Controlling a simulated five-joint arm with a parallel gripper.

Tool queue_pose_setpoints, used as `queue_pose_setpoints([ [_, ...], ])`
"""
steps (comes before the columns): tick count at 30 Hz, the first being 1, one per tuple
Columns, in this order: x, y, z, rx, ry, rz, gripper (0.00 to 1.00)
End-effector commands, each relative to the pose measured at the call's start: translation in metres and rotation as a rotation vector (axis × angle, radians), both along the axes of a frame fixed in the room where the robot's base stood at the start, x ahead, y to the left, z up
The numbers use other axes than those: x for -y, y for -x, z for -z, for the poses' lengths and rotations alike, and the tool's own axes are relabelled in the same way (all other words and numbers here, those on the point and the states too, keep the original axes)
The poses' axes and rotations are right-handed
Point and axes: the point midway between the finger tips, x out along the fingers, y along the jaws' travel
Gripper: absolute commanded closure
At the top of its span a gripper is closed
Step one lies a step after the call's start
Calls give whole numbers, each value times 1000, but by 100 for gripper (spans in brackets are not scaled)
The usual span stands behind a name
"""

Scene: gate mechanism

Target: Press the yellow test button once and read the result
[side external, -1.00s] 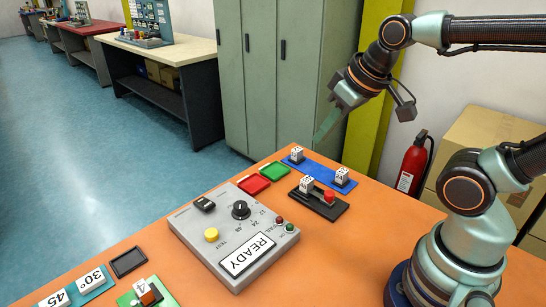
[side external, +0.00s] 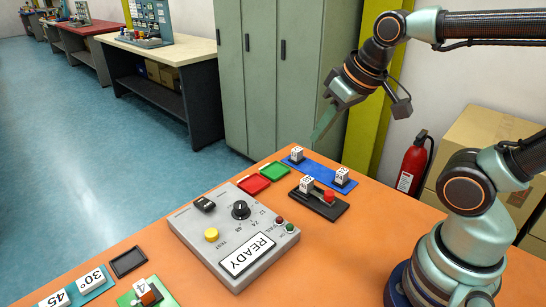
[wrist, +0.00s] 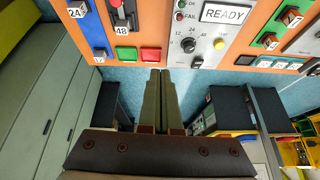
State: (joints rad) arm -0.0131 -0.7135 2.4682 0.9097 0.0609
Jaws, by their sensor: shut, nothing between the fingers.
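The yellow test button (side external: 211,235) sits on the grey test box (side external: 185,240), beside a black knob (side external: 241,209). The display (side external: 247,256) on the box reads READY. Small OK and FAIL lamps sit near the display, and neither looks brightly lit. The button also shows in the wrist view (wrist: 219,44), at the upper right. My gripper (side external: 318,136) is shut and empty, raised in the air behind the far edge of the bench, well apart from the button. In the wrist view its fingers (wrist: 160,74) lie together, pointing toward the bench edge.
The orange bench also holds a red pad (side external: 254,184), a green pad (side external: 275,171), a blue strip (side external: 320,172) with white blocks, and a black fixture (side external: 318,199) with a red knob. A black-rimmed tray (side external: 128,262) lies at the left. Green lockers (side external: 285,75) stand behind.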

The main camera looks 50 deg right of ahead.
Motion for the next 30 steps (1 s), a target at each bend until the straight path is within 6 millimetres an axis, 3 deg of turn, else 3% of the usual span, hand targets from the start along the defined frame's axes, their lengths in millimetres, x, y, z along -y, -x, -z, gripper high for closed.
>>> queue_pose_setpoints([
  [14,-56,-61,-10,-199,-250,511,100],
  [23,-107,-101,8,-316,-337,904,100],
  [30,-150,-124,34,-373,-359,1221,100],
])
